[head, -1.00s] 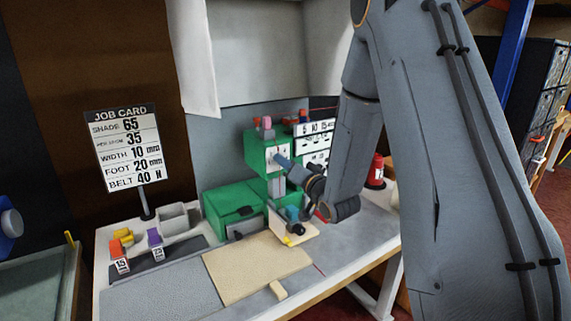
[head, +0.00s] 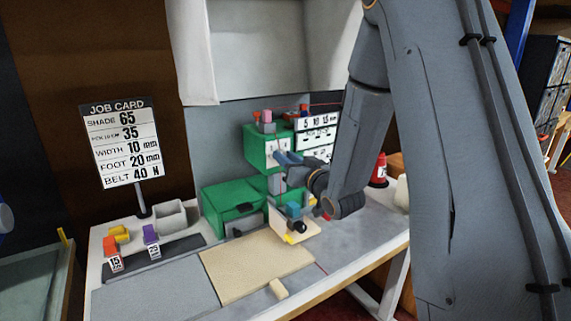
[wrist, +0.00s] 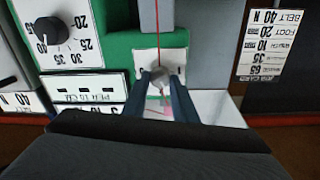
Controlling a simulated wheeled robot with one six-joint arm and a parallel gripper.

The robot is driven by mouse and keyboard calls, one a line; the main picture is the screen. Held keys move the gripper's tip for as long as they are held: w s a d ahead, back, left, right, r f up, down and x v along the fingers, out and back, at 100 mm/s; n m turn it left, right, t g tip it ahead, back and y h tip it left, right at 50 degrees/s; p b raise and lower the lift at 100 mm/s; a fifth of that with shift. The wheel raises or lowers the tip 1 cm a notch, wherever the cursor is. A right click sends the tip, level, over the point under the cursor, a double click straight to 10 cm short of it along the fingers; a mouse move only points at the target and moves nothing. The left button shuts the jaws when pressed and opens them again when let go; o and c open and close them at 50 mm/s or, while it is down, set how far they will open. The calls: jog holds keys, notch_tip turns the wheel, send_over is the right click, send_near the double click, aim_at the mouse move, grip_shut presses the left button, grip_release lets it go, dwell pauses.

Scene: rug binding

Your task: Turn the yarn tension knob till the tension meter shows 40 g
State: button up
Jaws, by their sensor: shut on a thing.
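My gripper (wrist: 165,88) is shut on a small grey knob (wrist: 161,74) on a white plate (wrist: 148,58) of the green machine (wrist: 112,55), in the wrist view. I take it to be the yarn tension knob; its setting cannot be read. In the head view my gripper (head: 284,158) reaches the white plate (head: 270,150) on the green machine's upper housing, and its fingers cover the knob. A red yarn (wrist: 157,25) runs up past the knob in the wrist view. No tension meter reading can be made out.
A black dial knob (wrist: 50,31) with a numbered scale sits beside the gripper in the wrist view. The job card (head: 120,140) stands at the left of the bench. A wooden board (head: 250,268) lies in front of the machine, and a red bottle (head: 379,170) stands to its right.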

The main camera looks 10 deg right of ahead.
jog(key=shift+n+b, duration=1.4)
jog(key=shift+n, duration=0.7)
jog(key=o, duration=1)
jog(key=shift+o, duration=0.2)
jog(key=b+v, duration=0.1)
jog(key=v, duration=0.7)
jog(key=shift+f, duration=0.1)
